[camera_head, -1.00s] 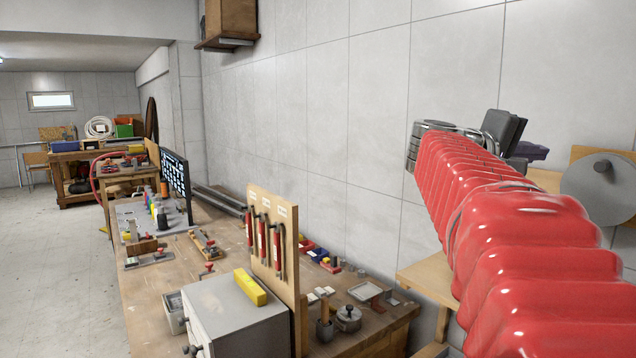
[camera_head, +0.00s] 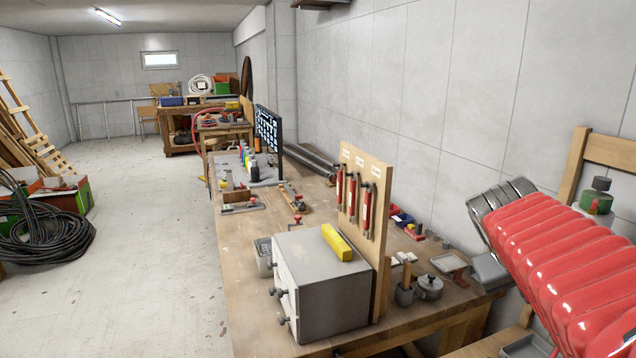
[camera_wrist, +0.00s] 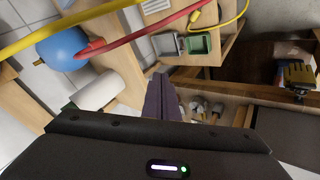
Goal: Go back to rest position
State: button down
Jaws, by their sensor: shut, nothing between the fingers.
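My arm in its red ribbed sleeve fills the right side of the head view. In the head view I cannot make the fingers out clearly. A black coiled hose or cable (camera_head: 45,235) lies on the floor at the left. A white coil (camera_head: 200,84) stands on the far bench.
The long workbench (camera_head: 240,305) carries a grey cabinet (camera_head: 325,290), a tool board (camera_head: 375,200) and small parts. The wall is close on the right. The floor (camera_head: 150,220) left of the bench is clear. The wrist view shows a blue ball-like object (camera_wrist: 62,48) and a red hose (camera_wrist: 150,30).

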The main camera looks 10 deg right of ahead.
jog(key=s+a+f+n+t+y, duration=0.1)
jog(key=s+a+f+y, duration=0.1)
jog(key=a, duration=0.7)
jog(key=s+a+f+n+t+y, duration=0.1)
jog(key=a+f, duration=0.4)
jog(key=a, duration=0.5)
jog(key=s+a+f+n+y, duration=0.1)
jog(key=s+a+f+y, duration=0.2)
jog(key=a, duration=0.7)
jog(key=shift+s+a+f+t+y, duration=0.15)
jog(key=shift+a+f+t+y, duration=0.1)
jog(key=shift+f+t+y, duration=0.35)
jog(key=shift+r, duration=0.15)
